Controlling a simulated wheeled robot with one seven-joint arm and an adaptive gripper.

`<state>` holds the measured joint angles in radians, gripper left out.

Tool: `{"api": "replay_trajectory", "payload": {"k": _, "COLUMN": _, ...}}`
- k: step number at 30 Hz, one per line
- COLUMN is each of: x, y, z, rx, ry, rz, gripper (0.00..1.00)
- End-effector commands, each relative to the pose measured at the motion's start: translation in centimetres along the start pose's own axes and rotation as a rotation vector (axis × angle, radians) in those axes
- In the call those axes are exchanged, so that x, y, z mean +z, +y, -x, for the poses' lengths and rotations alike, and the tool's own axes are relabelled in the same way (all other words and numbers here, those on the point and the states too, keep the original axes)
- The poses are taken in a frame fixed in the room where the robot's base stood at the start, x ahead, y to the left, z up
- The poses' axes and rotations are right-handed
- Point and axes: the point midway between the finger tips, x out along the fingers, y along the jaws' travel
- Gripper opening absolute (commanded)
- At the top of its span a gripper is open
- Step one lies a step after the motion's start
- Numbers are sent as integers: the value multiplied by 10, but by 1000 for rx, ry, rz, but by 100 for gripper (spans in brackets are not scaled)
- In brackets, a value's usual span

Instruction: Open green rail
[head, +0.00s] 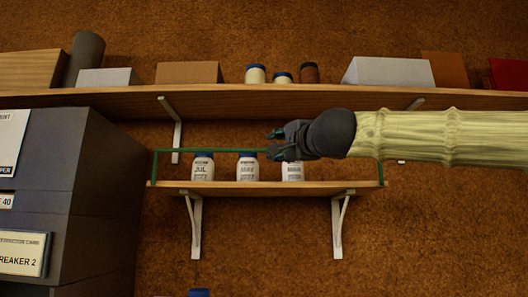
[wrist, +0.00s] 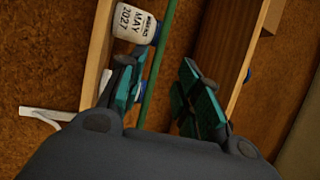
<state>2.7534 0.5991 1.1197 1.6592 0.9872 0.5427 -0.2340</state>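The green rail (head: 222,150) is a thin bar running along the front of a small wooden shelf (head: 330,188), with uprights at both ends. In the wrist view the rail (wrist: 157,62) passes between my two fingers. My gripper (head: 274,143) is at the rail, right of its middle, with its fingers apart; they also show apart in the wrist view (wrist: 158,85). I cannot tell whether either finger touches the rail. My gripper hides part of the rail in the head view.
White labelled bottles stand behind the rail: left (head: 203,167), middle (head: 247,167) and right (head: 292,171), the last partly covered by my gripper. A long upper shelf (head: 220,97) holding boxes and jars runs just above. A grey cabinet (head: 90,160) stands at left.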

Motion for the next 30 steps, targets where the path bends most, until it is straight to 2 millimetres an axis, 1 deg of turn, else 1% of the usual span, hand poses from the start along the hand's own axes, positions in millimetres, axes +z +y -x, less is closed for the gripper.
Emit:
{"api": "replay_trajectory", "payload": {"k": 1, "x": 0, "y": 0, "z": -8, "rx": 2, "ry": 0, "rz": 0, "gripper": 34}}
{"api": "replay_trajectory", "payload": {"k": 9, "x": 1, "y": 0, "z": -51, "rx": 2, "ry": -1, "rz": 0, "gripper": 34}}
{"api": "replay_trajectory", "payload": {"k": 15, "x": 2, "y": 1, "z": -78, "rx": 3, "ry": -3, "rz": 0, "gripper": 34}}
{"api": "replay_trajectory", "payload": {"k": 21, "x": 2, "y": 1, "z": -91, "rx": 2, "ry": -3, "rz": 0, "gripper": 34}}
{"api": "replay_trajectory", "payload": {"k": 30, "x": 2, "y": 2, "z": -94, "rx": 1, "ry": -3, "rz": 1, "gripper": 34}}
